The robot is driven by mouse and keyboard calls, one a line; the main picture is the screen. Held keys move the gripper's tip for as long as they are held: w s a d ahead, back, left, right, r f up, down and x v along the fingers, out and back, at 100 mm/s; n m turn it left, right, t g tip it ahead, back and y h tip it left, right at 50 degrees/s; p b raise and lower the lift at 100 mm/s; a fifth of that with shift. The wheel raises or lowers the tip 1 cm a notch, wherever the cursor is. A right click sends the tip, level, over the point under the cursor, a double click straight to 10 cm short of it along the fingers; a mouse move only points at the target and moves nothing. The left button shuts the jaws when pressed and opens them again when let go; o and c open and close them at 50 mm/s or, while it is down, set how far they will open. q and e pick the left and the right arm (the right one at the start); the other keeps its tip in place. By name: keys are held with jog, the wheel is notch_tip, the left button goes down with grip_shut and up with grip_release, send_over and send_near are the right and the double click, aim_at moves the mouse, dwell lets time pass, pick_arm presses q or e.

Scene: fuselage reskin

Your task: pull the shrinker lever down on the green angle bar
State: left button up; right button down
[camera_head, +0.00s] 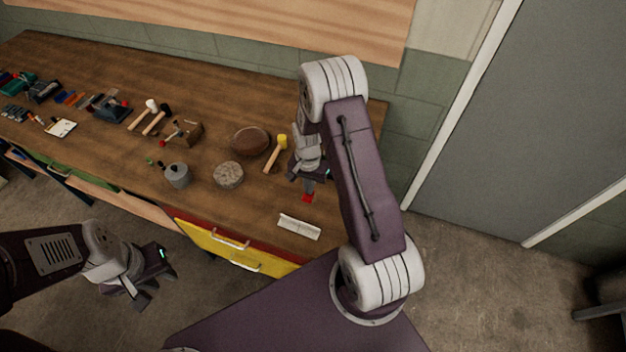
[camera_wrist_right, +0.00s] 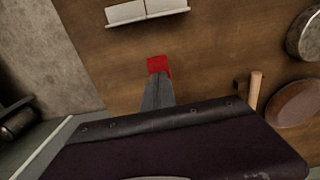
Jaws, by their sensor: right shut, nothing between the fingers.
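My right gripper (camera_head: 308,186) points down over the right end of the bench, shut and empty. In the right wrist view its grey fingers (camera_wrist_right: 157,92) are together, with a small red block (camera_wrist_right: 158,65) at their tips. Whether they touch it is unclear. A pale, angled metal piece (camera_head: 299,227) lies near the front edge, apart from the gripper; it also shows in the right wrist view (camera_wrist_right: 146,12). I see no clearly green angle bar. My left gripper (camera_head: 153,278) is open and empty before the bench.
More hammers and tools lie further left. Bare wood (camera_head: 265,207) surrounds the pale piece.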

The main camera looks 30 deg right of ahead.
jog(key=shift+f, duration=0.25)
jog(key=shift+r, duration=0.15)
notch_tip(320, 180, up, 3)
jog(key=p, duration=0.3)
jog(key=shift+w+d, duration=0.1)
notch_tip(320, 180, up, 8)
jog(key=p, duration=0.6)
dwell(0.4)
